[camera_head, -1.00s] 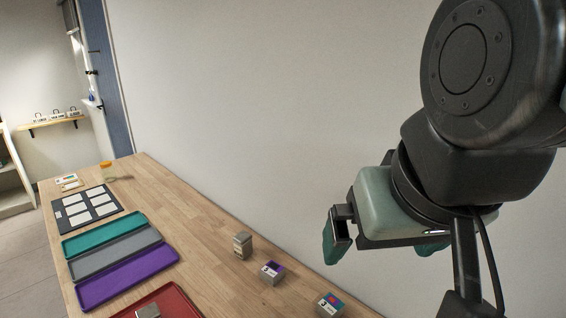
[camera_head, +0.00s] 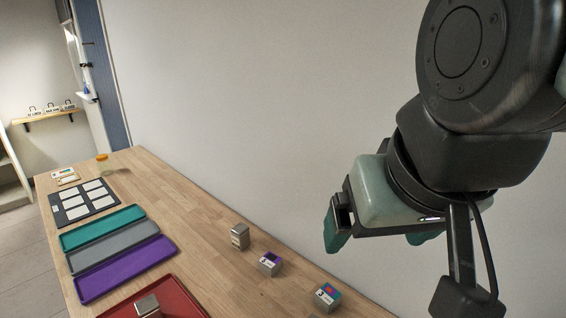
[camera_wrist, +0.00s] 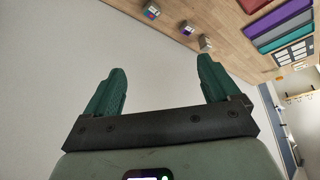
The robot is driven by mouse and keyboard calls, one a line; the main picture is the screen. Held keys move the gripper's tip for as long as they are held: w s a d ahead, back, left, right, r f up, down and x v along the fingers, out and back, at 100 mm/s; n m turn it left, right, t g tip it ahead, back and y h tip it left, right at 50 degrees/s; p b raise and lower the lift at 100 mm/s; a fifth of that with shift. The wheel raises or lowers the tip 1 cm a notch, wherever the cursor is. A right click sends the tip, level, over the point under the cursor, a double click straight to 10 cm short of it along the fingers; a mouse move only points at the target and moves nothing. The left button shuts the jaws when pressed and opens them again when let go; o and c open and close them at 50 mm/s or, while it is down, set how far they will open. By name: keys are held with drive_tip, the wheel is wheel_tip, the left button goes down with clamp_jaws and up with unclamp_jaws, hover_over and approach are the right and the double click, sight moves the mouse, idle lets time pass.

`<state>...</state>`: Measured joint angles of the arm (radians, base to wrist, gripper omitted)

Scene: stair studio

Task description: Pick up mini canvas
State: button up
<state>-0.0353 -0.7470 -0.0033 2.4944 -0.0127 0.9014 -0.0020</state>
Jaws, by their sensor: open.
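My gripper (camera_head: 380,242) is open and empty, held in the air to the right of the wooden table, in front of the wall. Its two green fingers also frame bare wall in the wrist view (camera_wrist: 160,66). Three small box-like items stand on the table: one with a coloured picture face (camera_head: 327,297), one with a purple top (camera_head: 269,263), and a grey and tan one (camera_head: 240,236). They also show at the top of the wrist view, apart from my fingers. I cannot tell which item, if any, is the mini canvas.
Red (camera_head: 172,291), purple (camera_head: 125,270), grey (camera_head: 115,246) and teal (camera_head: 103,228) trays lie along the table's left side. A small metallic block (camera_head: 148,306) sits in the red tray. A dark board with white cards (camera_head: 62,217) and an orange-topped jar (camera_head: 102,161) stand farther back.

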drive_tip(key=m+y, duration=1.2)
drive_tip(key=m, duration=0.9)
hover_over(331, 297)
drive_tip(key=s, duration=0.5)
wheel_tip(331, 297, down, 28)
drive_tip(key=f, duration=0.1)
drive_tip(key=d+f+m+t+h, duration=0.1)
drive_tip(key=d+f+m, duration=0.1)
drive_tip(key=f, duration=0.1)
drive_tip(key=s+d+f+m+t+h, duration=0.1)
drive_tip(key=d+f+m+t, duration=0.1)
drive_tip(key=f+m, duration=0.1)
drive_tip(key=d+f+m+t+h, duration=0.1)
drive_tip(key=d+f+m, duration=0.1)
drive_tip(key=f, duration=0.3)
drive_tip(key=shift+s+t, duration=0.15)
drive_tip(key=shift+t, duration=0.25)
drive_tip(key=shift+m+h, duration=0.3)
drive_tip(key=x, duration=0.4)
drive_tip(key=shift+a+f, duration=0.1)
drive_tip(key=shift+f, duration=0.1)
drive_tip(key=shift+x, duration=3.2)
drive_tip(key=shift+a+r, duration=0.15)
drive_tip(key=shift+a, duration=0.05)
